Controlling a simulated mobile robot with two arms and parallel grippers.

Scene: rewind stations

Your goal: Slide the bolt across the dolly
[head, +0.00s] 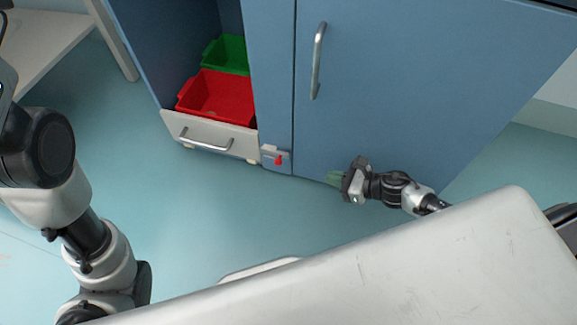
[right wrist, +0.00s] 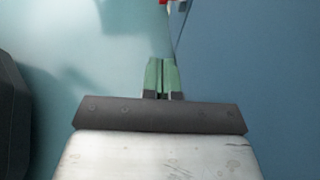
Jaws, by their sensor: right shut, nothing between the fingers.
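The dolly (head: 215,132) is a low light-grey unit with a bar handle, standing in the open bay of the blue cabinet. The bolt (head: 278,160) has a red knob and sits on a grey plate at the cabinet's lower edge, just right of the dolly. Its red knob also shows at the top edge of the right wrist view (right wrist: 166,2), mostly cut off. My right gripper (head: 333,178) has green fingers, closed together and empty, low by the blue door and to the right of the bolt, apart from it. The right wrist view shows the closed fingers (right wrist: 162,62). My left gripper is out of view.
A red bin (head: 218,97) and a green bin (head: 228,54) sit on the dolly. A closed blue door (head: 400,90) with a vertical metal handle (head: 318,60) stands right of the bay. The floor (head: 215,215) before the cabinet is clear. A pale table (head: 45,35) stands at left.

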